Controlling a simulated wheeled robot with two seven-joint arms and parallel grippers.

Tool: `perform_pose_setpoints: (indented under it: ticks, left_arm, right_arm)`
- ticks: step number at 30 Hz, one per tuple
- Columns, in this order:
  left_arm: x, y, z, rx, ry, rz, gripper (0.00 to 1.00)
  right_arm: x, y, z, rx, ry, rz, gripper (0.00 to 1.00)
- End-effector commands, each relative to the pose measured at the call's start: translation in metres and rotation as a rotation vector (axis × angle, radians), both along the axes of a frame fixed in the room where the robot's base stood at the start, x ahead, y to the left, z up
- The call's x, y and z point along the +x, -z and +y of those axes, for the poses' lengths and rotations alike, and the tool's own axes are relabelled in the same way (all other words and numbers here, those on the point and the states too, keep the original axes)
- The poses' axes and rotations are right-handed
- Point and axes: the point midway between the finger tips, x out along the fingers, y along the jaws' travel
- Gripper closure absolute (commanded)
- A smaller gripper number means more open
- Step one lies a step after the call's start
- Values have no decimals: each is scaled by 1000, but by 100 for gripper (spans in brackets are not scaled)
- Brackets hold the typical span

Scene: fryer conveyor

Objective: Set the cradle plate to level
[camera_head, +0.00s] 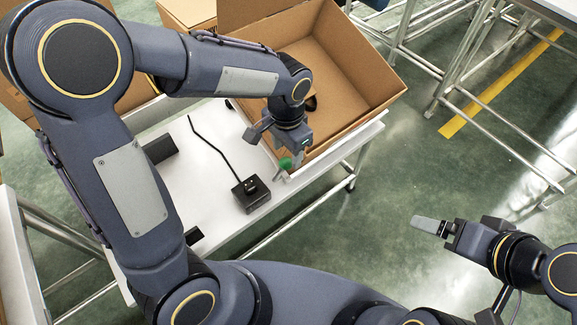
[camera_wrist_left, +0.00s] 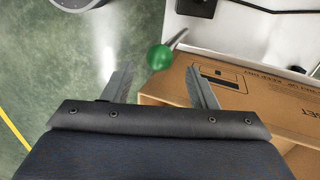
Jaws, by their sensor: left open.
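A green ball knob (camera_head: 285,162) shows beside my left gripper (camera_head: 291,163) at the right edge of the white table. In the left wrist view, the green knob (camera_wrist_left: 159,57) sits on a short metal rod (camera_wrist_left: 178,40). The left gripper (camera_wrist_left: 159,72) is open, with its fingertips on either side of the knob and a gap to each. I cannot make out a cradle plate; what the rod is fixed to is unclear. My right gripper (camera_head: 431,226) hangs over the floor at the lower right, seen edge-on, so its opening is unclear.
An open cardboard box (camera_head: 345,60) stands at the far end of the white table (camera_head: 205,185), close to my left gripper. A small black box (camera_head: 251,194) with a cable lies on the table. Metal-framed tables (camera_head: 445,75) stand at the upper right.

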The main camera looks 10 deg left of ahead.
Motion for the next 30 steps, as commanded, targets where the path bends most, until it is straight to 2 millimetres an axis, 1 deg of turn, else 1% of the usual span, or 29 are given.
perform_pose_setpoints:
  ticks: [1,3,6,9,13,20,23,30]
  left_arm:
    - [-1,12,0,2,0,4,48]
    - [-1,24,1,2,-1,5,48]
    - [-1,38,1,1,-2,3,48]
    - [-1,48,1,0,-2,2,48]
    - [-1,54,1,0,-2,1,48]
    - [-1,54,1,-1,-2,1,48]
    - [-1,54,1,-1,-2,1,58]
    - [-1,54,0,-1,-2,1,90]
  right_arm:
    - [0,4,0,0,0,0,9]
    - [0,7,0,0,0,0,9]
    - [0,11,0,0,0,0,9]
    - [0,13,0,0,0,0,9]
    - [0,14,0,0,0,0,9]
    - [0,13,0,0,0,0,9]
    - [0,13,0,0,0,0,9]
    - [0,13,0,0,0,0,9]
